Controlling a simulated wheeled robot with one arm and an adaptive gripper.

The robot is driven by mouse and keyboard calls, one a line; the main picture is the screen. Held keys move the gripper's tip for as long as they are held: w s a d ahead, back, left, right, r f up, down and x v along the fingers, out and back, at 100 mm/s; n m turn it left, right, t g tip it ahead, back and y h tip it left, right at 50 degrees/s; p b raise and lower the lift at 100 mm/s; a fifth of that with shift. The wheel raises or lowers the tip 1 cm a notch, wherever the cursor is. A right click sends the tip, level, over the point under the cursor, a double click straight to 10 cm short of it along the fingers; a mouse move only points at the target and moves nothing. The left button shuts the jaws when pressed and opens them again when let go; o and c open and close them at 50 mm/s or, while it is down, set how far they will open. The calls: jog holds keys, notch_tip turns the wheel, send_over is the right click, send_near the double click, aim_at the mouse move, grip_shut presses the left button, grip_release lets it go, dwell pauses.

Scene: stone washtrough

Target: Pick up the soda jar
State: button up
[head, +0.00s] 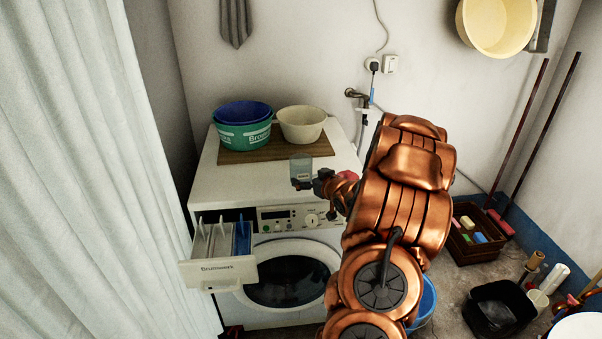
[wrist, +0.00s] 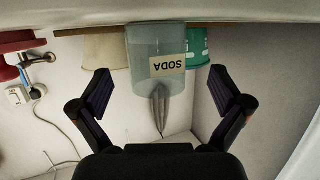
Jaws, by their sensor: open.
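The soda jar (head: 301,168) is a small translucent grey-blue container on top of the washing machine, near the front edge of a brown board. In the wrist view, which is upside down, the jar (wrist: 142,62) bears a cream label reading SODA. My gripper (head: 308,183) is just in front of the jar in the head view and partly covers its lower part. In the wrist view my gripper (wrist: 160,86) is open, with one dark finger on each side of the jar's outline. I see no contact with the jar.
Behind the jar, a green basin (head: 243,136) with a blue one inside and a cream bowl (head: 302,124) stand on the brown board (head: 262,154). The washing machine's detergent drawer (head: 219,272) is pulled out at the front left. The white top (head: 235,185) is clear left of the jar.

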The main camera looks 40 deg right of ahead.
jog(key=shift+p+x, duration=0.9)
jog(key=shift+x, duration=2.4)
jog(key=shift+s+d+f, duration=0.1)
jog(key=shift+d, duration=0.1)
jog(key=c, duration=1.2)
jog(key=shift+c, duration=0.2)
